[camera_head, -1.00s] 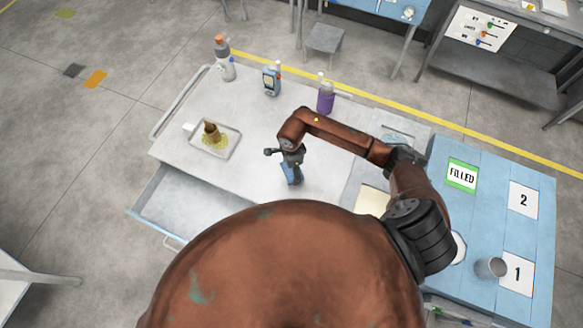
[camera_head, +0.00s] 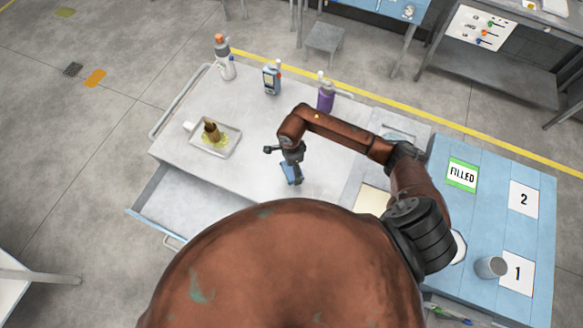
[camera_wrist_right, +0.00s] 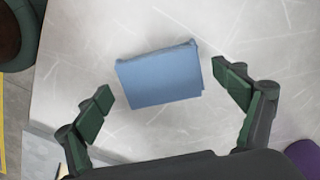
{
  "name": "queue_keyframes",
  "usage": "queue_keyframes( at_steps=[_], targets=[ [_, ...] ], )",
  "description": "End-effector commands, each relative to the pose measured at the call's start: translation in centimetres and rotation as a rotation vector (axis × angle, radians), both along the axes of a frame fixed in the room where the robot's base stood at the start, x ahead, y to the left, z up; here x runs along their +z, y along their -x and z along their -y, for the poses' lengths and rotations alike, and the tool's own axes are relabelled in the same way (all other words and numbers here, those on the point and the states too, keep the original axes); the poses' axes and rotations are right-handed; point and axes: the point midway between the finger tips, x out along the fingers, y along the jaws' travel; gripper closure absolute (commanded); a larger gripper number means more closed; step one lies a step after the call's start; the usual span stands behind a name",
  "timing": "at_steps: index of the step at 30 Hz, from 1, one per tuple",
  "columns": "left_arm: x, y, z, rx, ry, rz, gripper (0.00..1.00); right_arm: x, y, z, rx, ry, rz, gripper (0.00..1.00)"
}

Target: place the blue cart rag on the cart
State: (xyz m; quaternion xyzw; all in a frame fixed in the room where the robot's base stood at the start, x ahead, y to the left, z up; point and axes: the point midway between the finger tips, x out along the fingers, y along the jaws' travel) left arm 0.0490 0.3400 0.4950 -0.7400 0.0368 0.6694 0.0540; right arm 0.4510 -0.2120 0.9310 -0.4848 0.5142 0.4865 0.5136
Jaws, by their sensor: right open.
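The blue cart rag (camera_head: 288,173) lies on the pale top of the cart (camera_head: 255,130), partly hidden under my right gripper (camera_head: 286,152) in the head view. In the right wrist view the rag (camera_wrist_right: 160,75) shows as a folded blue block lying flat on the scratched cart top (camera_wrist_right: 190,25). My right gripper (camera_wrist_right: 168,92) is open, its two green-padded fingers apart on either side of the rag, with a gap to each. Nothing is between the pads in contact. My left gripper is not in view.
A tray (camera_head: 228,150) with a brown item stands left on the cart. A spray bottle (camera_head: 224,58), a blue handheld device (camera_head: 271,78) and a purple bottle (camera_head: 325,97) line the far edge. A drawer (camera_head: 185,205) is open. A blue table (camera_head: 475,210) with a cup (camera_head: 490,267) adjoins right.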

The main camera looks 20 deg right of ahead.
Motion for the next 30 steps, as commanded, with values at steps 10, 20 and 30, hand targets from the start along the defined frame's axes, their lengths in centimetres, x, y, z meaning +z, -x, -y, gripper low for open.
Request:
queue_keyframes(
  at_steps=[10, 20, 30],
  targets=[
    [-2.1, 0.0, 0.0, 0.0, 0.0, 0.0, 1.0, 7.0, -0.2, 0.1, 0.001, 0.002, 0.006, 0.11],
    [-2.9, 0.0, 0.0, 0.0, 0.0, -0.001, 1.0, 10.8, -0.1, 0.0, 0.0, 0.001, 0.002, 0.11],
    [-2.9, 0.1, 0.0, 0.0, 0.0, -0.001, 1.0, 11.0, 0.0, 0.0, -0.001, 0.0, 0.001, 0.11]
  ],
)
